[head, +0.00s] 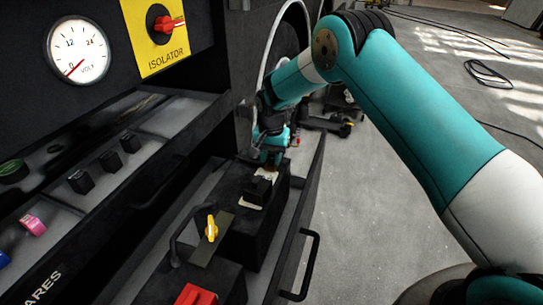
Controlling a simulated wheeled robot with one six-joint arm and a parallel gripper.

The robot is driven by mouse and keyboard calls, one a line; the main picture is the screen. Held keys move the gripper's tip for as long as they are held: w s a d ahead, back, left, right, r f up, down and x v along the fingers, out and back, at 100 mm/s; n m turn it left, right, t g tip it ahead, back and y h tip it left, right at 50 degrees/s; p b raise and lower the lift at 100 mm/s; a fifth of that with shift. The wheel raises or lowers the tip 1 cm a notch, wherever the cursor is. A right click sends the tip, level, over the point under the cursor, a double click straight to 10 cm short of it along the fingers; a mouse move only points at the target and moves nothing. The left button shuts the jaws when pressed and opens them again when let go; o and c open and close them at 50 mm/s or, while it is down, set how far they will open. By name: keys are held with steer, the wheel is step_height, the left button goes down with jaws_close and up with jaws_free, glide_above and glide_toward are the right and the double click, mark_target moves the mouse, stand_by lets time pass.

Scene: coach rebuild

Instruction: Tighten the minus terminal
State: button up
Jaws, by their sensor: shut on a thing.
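My gripper (270,166) is at the far end of a dark battery box (258,217), in an open drawer or tray (286,236) of the dark cabinet. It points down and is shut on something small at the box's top. I take this to be the minus terminal, but the jaws and arm hide it. A black block (258,190) on a pale plate lies just in front of the jaws. A voltmeter (78,50) on the cabinet has its needle near 0. Markings on the terminals cannot be read.
A red isolator switch (168,23) sits on a yellow plate above. A shelf at left holds black blocks and a pink roll (32,224). Open floor lies right, with cables (487,73).

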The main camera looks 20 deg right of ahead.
mark_target(271, 159)
steer(key=m, duration=0.4)
steer(key=shift+r+m, duration=0.1)
steer(key=shift+m, duration=0.2)
steer(key=m, duration=0.4)
steer(key=shift+m, duration=0.4)
steer(key=o, duration=0.9)
step_height(271, 159, up, 17)
steer(key=shift+r, duration=0.2)
